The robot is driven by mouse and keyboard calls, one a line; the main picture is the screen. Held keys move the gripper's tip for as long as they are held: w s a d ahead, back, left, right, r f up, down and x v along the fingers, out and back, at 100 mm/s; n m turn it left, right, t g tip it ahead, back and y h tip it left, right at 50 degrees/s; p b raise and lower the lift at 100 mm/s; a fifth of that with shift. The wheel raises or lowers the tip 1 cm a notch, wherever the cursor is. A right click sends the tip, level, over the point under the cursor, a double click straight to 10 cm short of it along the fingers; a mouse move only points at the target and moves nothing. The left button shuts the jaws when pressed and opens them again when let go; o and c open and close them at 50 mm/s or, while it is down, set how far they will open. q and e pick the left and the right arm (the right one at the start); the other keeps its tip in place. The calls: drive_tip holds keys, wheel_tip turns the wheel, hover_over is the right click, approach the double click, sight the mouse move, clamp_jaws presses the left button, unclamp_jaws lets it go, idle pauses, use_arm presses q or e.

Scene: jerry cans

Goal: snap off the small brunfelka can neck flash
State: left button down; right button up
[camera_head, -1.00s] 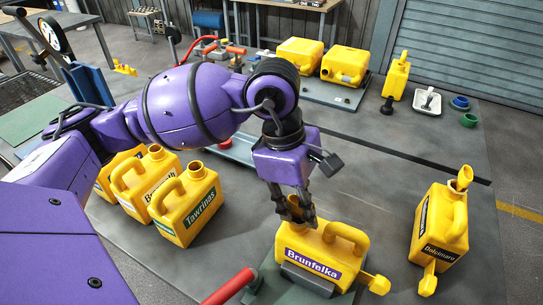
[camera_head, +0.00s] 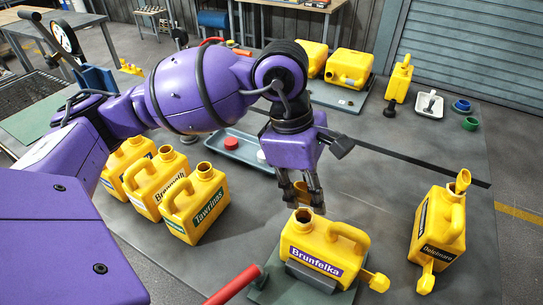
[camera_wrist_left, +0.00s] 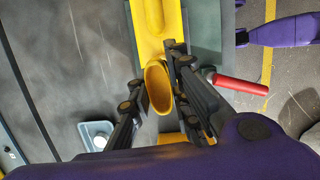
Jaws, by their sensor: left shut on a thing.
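The small Brunfelka can (camera_head: 325,245) is yellow with a purple label and sits in a grey holder (camera_head: 310,276). Its neck is open at the top left, and a yellow tab (camera_head: 376,282) sticks out at its lower right. My left gripper (camera_head: 302,196) is just above the neck, shut on the neck flash (camera_head: 301,187), a small yellow cup-shaped piece. In the left wrist view the hollow flash (camera_wrist_left: 158,85) lies between the fingers (camera_wrist_left: 157,92). The flash looks clear of the can. The right gripper is not in view.
A red handle (camera_head: 232,287) is beside the holder. Several labelled yellow cans (camera_head: 195,206) stand at left. Another can (camera_head: 438,225) with yellow projections stands at right. A blue-grey tray (camera_head: 238,150) lies behind the arm.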

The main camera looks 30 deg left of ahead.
use_arm(q)
drive_tip(key=shift+d+p+v, duration=0.2)
drive_tip(key=shift+p+v, duration=0.1)
drive_tip(key=shift+v, duration=0.5)
drive_tip(key=shift+d+p+v, duration=0.2)
drive_tip(key=shift+p+v, duration=0.05)
drive_tip(key=shift+v, duration=0.5)
drive_tip(key=shift+d+p+v, duration=0.15)
drive_tip(key=shift+p+v, duration=0.15)
drive_tip(key=shift+v, duration=0.5)
